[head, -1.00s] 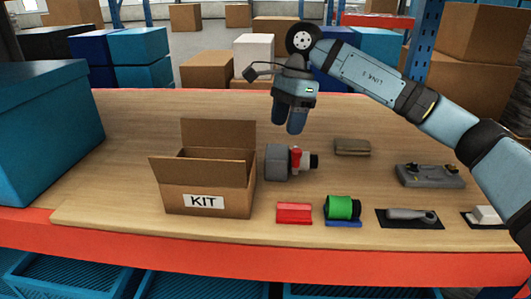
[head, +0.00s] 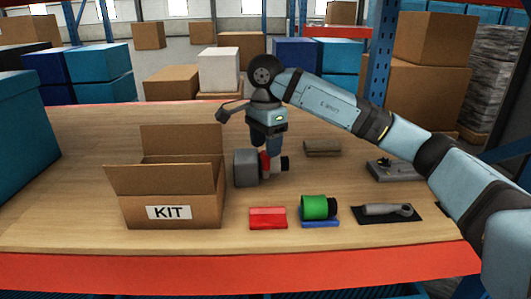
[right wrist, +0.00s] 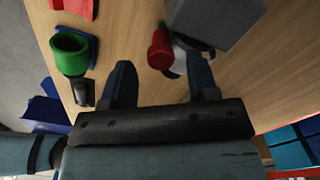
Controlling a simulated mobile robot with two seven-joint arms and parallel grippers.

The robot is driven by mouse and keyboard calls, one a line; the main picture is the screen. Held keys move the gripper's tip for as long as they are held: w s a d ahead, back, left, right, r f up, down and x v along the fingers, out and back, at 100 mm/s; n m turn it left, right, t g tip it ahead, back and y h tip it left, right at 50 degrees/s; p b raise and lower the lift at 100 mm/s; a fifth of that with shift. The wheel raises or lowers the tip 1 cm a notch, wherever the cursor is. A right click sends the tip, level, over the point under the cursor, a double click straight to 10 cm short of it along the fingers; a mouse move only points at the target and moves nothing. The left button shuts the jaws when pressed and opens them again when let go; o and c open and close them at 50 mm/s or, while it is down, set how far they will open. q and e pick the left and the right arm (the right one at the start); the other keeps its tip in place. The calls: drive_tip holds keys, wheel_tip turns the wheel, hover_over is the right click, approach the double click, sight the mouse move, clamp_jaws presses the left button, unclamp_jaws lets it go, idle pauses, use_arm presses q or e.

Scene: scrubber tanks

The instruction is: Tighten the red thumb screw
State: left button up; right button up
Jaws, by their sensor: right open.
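The red thumb screw (head: 265,161) sits upright on the white collar between the grey block (head: 245,168) and a black end piece (head: 284,163). My right gripper (head: 266,146) points down at the screw, and its fingers partly hide it in the head view. In the right wrist view, the gripper (right wrist: 160,66) is open. The round red screw (right wrist: 160,49) appears between its two fingertips, with a gap to each, and the grey block (right wrist: 219,18) is beyond the right finger. I cannot tell whether either finger touches the screw. My left gripper is not in view.
An open KIT box (head: 173,211) stands left of the block. In front lie a red piece (head: 268,218), a green spool (head: 315,207) and a grey tool (head: 384,209) on a dark mat.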

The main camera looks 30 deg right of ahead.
drive_tip(key=shift+f, duration=0.85)
drive_tip(key=shift+c, duration=0.4)
drive_tip(key=c, duration=0.8)
drive_tip(key=shift+c, duration=0.2)
drive_tip(key=shift+m, duration=0.3)
